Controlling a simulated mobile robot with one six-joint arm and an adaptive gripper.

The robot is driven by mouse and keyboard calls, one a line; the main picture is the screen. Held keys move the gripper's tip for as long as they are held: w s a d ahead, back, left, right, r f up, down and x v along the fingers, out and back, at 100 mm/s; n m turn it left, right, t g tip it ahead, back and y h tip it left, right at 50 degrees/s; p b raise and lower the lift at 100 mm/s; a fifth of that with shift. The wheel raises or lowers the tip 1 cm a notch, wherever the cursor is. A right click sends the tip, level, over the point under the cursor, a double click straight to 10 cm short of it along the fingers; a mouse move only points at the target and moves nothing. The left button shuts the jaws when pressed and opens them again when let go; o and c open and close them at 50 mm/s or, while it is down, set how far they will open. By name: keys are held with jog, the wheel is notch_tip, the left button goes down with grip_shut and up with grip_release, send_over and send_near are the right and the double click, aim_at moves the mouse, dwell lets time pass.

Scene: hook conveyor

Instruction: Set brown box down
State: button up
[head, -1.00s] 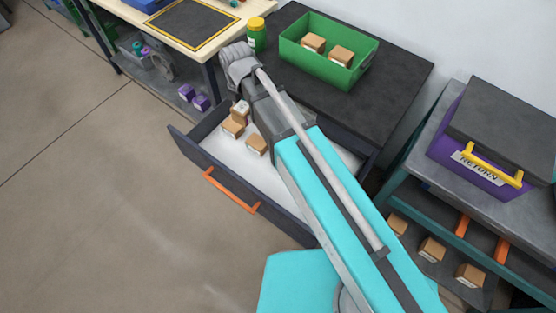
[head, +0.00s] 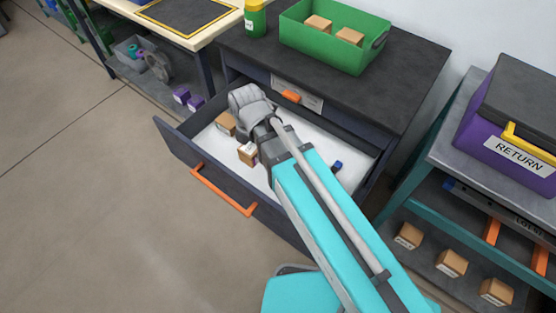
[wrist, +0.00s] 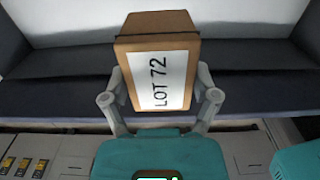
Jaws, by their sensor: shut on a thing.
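In the wrist view, my gripper (wrist: 160,92) is shut on a brown box (wrist: 158,65) with a white label reading LOT 72. One finger is at each side of the box. The box looks nearly upright, tilted slightly. In the head view, my wrist is over the open drawer (head: 187,166), which has a white floor, and my arm hides the fingertips. Two brown boxes show there, one left of my wrist (head: 226,123) and one nearer the drawer front (head: 248,153). I cannot tell whether the held box touches the floor.
A green bin (head: 325,47) with two brown boxes and a yellow-lidded jar (head: 255,20) stand on the cabinet top (head: 400,75). A purple RETURN box (head: 510,140) stands at the right, above shelved brown boxes (head: 452,263). A small blue thing (head: 337,165) lies in the drawer.

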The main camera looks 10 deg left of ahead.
jog(key=shift+s+d+f+b, duration=0.15)
jog(key=shift+s+f+b, duration=0.15)
jog(key=shift+f, duration=0.2)
jog(key=shift+s+d+f+b, duration=0.15)
jog(key=shift+f+b, duration=0.15)
jog(key=shift+f, duration=0.2)
jog(key=shift+a, duration=0.1)
jog(key=w+a+f+b, duration=0.4)
jog(key=w+a, duration=0.1)
jog(key=a, duration=0.3)
jog(key=b, duration=0.5)
send_near(231, 160)
jog(key=shift+s+d+f, duration=0.1)
jog(key=shift+d+f, duration=0.15)
jog(key=shift+d, duration=0.1)
jog(key=shift+w+a+f+b, duration=0.2)
jog(key=shift+a+f+b, duration=0.1)
jog(key=shift+f+b, duration=1.65)
jog(key=shift+f, duration=0.05)
jog(key=shift+f, duration=0.1)
